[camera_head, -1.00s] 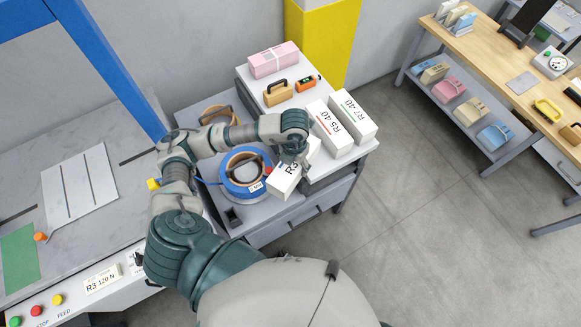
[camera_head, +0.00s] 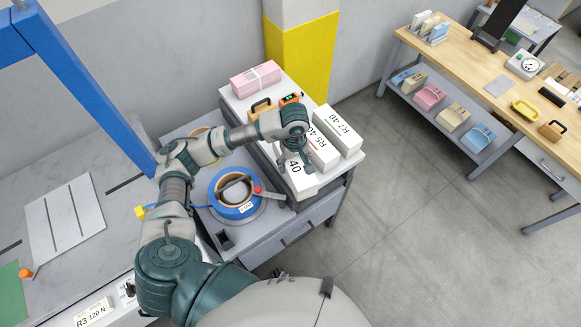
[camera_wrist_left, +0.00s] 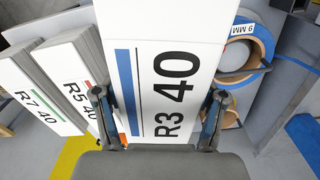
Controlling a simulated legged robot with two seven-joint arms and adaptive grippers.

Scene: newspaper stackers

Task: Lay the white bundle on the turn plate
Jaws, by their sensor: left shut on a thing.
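The white bundle (camera_head: 303,184), marked R3 40 with a blue stripe, is beside the R5 40 bundle on the raised top of the grey stand. My left gripper (camera_head: 296,160) is over it and shut on it. In the left wrist view, the fingers (camera_wrist_left: 157,94) grip both long sides of the bundle (camera_wrist_left: 190,58). I cannot tell whether its underside touches the stand. I cannot make out a turn plate for certain; a round grey base shows under the blue strap reel (camera_head: 222,205). My right gripper is not in view.
White bundles R5 40 (camera_head: 321,150) and R7 40 (camera_head: 341,128) stand close on the right. A pink bundle (camera_head: 257,78), a tan-handled tool (camera_head: 261,107) and an orange device (camera_head: 289,99) are behind. A wooden bench (camera_head: 480,69) stands far right. The floor between is clear.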

